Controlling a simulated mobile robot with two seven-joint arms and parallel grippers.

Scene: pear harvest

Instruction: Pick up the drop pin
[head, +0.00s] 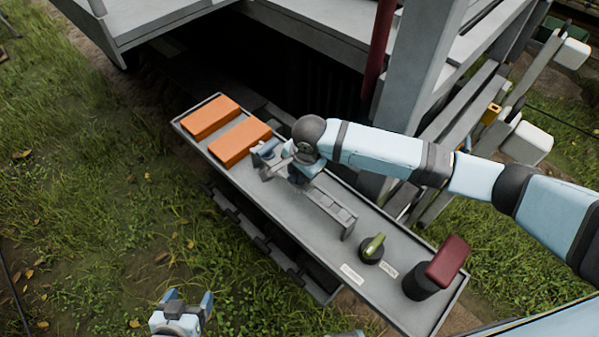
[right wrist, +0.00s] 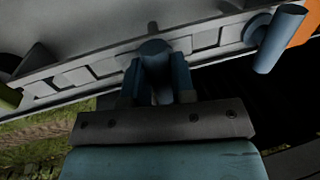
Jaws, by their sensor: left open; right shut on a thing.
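A blue-grey drop pin (right wrist: 153,48) shows its rounded top between the fingers of my right gripper (right wrist: 156,84) in the right wrist view. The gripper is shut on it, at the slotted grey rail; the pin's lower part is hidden. In the head view my right gripper (head: 297,177) is low over the tray, at the rail's left part, and largely covers the pin. A second blue cylinder (right wrist: 280,38) stands apart, to the right in the wrist view. My left gripper (head: 188,302) is open and empty over the grass.
The slotted rail (head: 332,212) runs along the grey tray (head: 415,315). Two orange blocks (head: 240,142) lie at its left end. A green-topped knob (head: 373,247) and a dark red-topped post (head: 446,262) stand at its right end. Grey machine framework (head: 415,70) rises behind.

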